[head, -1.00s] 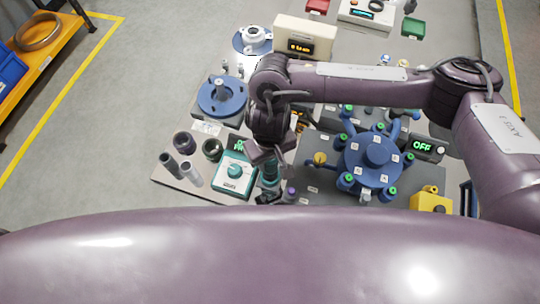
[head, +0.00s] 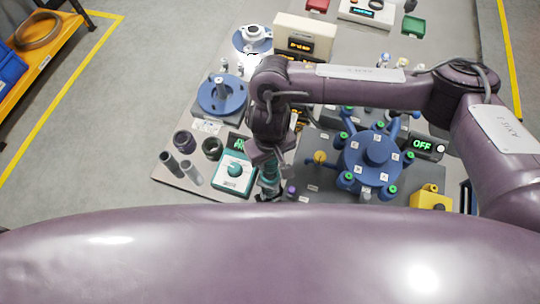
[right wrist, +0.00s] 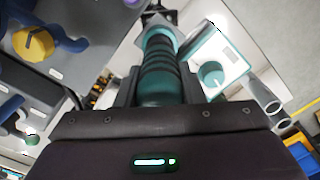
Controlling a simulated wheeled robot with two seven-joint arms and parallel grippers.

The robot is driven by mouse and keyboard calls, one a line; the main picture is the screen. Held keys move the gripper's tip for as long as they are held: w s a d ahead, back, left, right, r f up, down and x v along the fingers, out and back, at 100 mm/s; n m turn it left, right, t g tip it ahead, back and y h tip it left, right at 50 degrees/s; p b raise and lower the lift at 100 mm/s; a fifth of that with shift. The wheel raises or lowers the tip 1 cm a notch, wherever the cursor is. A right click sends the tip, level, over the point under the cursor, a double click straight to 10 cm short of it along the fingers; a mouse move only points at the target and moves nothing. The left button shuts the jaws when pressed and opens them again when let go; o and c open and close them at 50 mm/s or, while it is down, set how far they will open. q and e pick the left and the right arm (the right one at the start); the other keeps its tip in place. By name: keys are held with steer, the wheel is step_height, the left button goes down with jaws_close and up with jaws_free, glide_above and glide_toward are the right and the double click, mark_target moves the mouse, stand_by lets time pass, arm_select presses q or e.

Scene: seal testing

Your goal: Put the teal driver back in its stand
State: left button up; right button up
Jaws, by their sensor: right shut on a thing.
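My right gripper (head: 267,160) points down at the front of the table, left of the blue wheel-shaped fixture. It is shut on the teal driver (head: 268,180), whose ribbed teal and black body shows between the fingers in the right wrist view (right wrist: 160,72). A dark piece (head: 267,197) shows at the driver's lower end in the head view; I cannot tell whether it is the stand or part of the tool. The driver's tip is hidden, so I cannot tell whether it is seated. My left gripper is not in view.
A teal and white dial box (head: 234,173) stands just left of the driver. Grey tubes (head: 191,174) and dark rings lie further left. The blue fixture (head: 372,158) with several green-topped posts is to the right. A yellow block (head: 431,202) sits at the front right.

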stand_by(0.8)
steer(key=o, duration=1.2)
steer(key=shift+c, duration=0.2)
steer(key=shift+p, duration=0.3)
step_height(320, 180, up, 9)
steer(key=p, duration=1)
steer(key=shift+f, duration=0.1)
